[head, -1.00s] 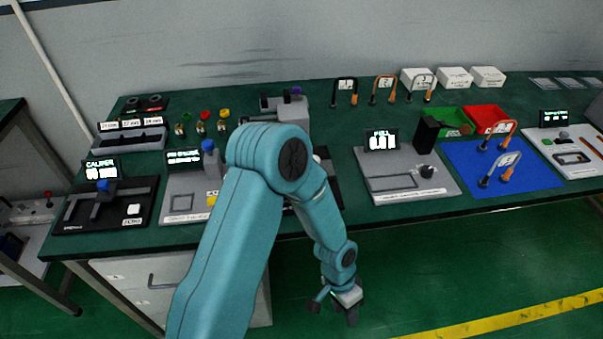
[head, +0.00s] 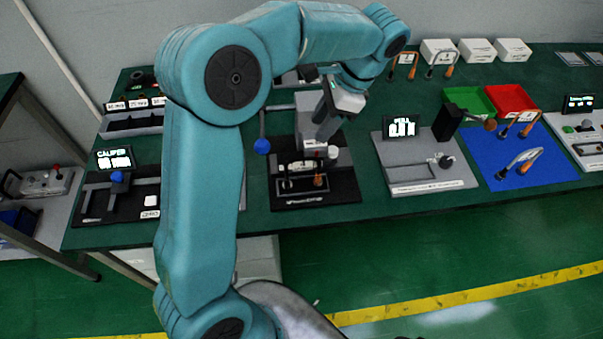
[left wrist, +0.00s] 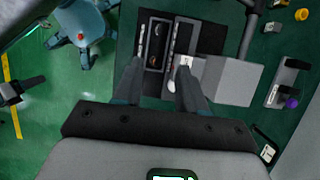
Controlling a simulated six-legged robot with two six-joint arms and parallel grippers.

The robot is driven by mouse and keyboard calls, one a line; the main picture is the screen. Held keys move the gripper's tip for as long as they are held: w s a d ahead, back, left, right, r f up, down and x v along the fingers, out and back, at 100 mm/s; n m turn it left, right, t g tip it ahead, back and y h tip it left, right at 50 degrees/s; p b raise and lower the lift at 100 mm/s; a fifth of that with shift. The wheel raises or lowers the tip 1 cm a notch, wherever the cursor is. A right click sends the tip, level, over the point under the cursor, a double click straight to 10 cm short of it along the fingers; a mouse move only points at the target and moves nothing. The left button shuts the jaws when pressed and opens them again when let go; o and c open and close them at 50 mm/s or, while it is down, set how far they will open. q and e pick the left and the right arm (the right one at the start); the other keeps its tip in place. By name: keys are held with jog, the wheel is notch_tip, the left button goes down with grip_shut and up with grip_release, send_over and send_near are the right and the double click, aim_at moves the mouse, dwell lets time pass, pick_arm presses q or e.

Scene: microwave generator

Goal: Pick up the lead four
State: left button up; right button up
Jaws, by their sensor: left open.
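I cannot read which lead is number four. Two U-shaped leads with white tags, an upper lead (head: 521,120) and a lower lead (head: 526,160), stand on the blue mat (head: 562,172) at the right. Two more leads, a left one (head: 404,66) and a right one (head: 443,60), stand at the back. A lead-like piece with an orange end (head: 319,181) sits in the black fixture (head: 335,193). My left gripper (head: 326,114) is open above this fixture, beside its grey block. In the left wrist view its spread fingers (left wrist: 156,70) point at the fixture (left wrist: 210,38).
A pull tester (head: 425,165) stands right of the fixture. A green tray (head: 470,98), a red tray (head: 511,97) and white boxes (head: 478,50) are farther right. A caliper station (head: 115,190) is at the left. My left arm hides part of the bench.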

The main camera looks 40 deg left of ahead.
aim_at(303, 158)
pick_arm(q)
jog(key=p+x, duration=0.1)
jog(key=x, duration=1.2)
jog(key=shift+w+f+p, duration=0.15)
jog(key=shift+f+p, duration=0.25)
jog(key=shift+f, duration=0.4)
jog(key=shift+c, duration=0.7)
grip_shut()
